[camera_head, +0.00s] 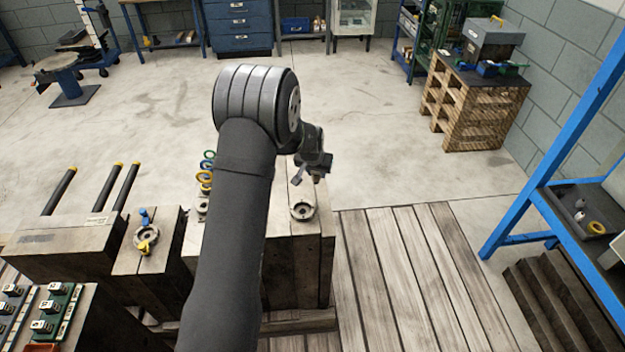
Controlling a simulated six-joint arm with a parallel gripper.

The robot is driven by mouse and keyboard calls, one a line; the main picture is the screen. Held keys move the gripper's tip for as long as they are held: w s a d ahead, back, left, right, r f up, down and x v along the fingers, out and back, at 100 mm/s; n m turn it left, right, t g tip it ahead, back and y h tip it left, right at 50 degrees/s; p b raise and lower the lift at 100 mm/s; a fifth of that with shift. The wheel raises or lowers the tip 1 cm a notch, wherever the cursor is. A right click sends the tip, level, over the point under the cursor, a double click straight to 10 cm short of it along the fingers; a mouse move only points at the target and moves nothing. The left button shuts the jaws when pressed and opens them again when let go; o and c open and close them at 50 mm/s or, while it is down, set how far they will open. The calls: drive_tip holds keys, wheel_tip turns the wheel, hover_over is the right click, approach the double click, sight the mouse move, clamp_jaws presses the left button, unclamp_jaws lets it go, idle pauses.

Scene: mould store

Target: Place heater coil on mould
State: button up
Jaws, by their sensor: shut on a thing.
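My gripper (310,177) points down above the right end of a wooden-looking mould block (290,262). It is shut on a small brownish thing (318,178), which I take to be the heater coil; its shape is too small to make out. A round metal ring seat (302,210) lies on top of the block, below the gripper. The held thing appears above the seat and apart from it. My arm hides the middle of the block.
Coloured rings (206,178) stand left of my arm. A second block (146,240) carries a ring seat with yellow and blue parts. Black rods (122,187) rise at the left. A blue rack (545,190) stands at the right. The planks (410,270) right of the block are clear.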

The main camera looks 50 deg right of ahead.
sight(314, 180)
drive_tip(key=shift+w+f, duration=0.4)
drive_tip(key=shift+w, duration=0.15)
drive_tip(key=shift+f, duration=1.9)
drive_tip(key=shift+f, duration=0.15)
drive_tip(key=o, duration=1)
drive_tip(key=v, duration=1.2)
drive_tip(key=shift+s, duration=0.1)
